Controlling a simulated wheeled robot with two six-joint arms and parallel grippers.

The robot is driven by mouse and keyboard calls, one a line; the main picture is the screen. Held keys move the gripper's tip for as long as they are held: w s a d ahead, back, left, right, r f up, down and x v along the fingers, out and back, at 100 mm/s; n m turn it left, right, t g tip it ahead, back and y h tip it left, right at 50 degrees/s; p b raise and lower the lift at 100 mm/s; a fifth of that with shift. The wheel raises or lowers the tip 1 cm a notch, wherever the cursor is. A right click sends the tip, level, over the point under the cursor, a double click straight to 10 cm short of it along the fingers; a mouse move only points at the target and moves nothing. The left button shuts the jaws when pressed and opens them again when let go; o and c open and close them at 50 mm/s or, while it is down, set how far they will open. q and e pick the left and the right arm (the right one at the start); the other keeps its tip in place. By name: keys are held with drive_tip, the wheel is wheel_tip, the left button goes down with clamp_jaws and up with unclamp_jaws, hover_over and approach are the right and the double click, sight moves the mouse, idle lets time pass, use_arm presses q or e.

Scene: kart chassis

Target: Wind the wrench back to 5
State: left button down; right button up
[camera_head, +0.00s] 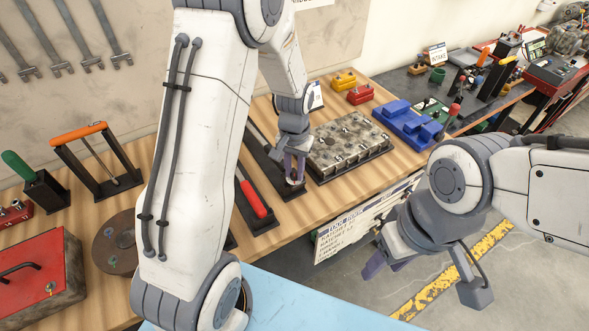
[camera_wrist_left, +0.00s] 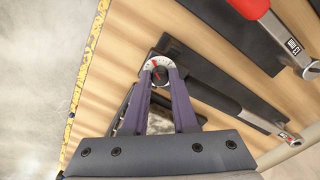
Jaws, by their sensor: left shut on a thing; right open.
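The wrench (camera_head: 257,137) lies in a dark tray on the wooden bench, largely behind my left arm in the head view. A round white dial with a red mark (camera_wrist_left: 157,70) sits at the near end of the tray; its numbers are too small to read. My left gripper (camera_head: 294,178) points down there, its purple fingers closed on the dial's two sides. In the left wrist view, the left gripper's fingertips (camera_wrist_left: 158,74) frame the dial. My right gripper (camera_head: 385,266) hangs open and empty over the floor, off the bench edge.
A red-handled tool (camera_head: 252,198) lies in a tray just left of the dial. A grey metal block (camera_head: 347,145) stands close on the right, with a blue part (camera_head: 408,124) beyond. A white text sign (camera_head: 365,218) hangs at the bench's front edge.

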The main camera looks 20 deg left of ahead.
sight(295, 174)
use_arm(q)
drive_tip(key=shift+n, duration=0.3)
drive_tip(key=c, duration=1)
unclamp_jaws()
drive_tip(key=shift+o, duration=0.2)
wheel_tip(295, 174, up, 10)
drive_tip(key=b, duration=0.1)
drive_tip(key=shift+r, duration=0.25)
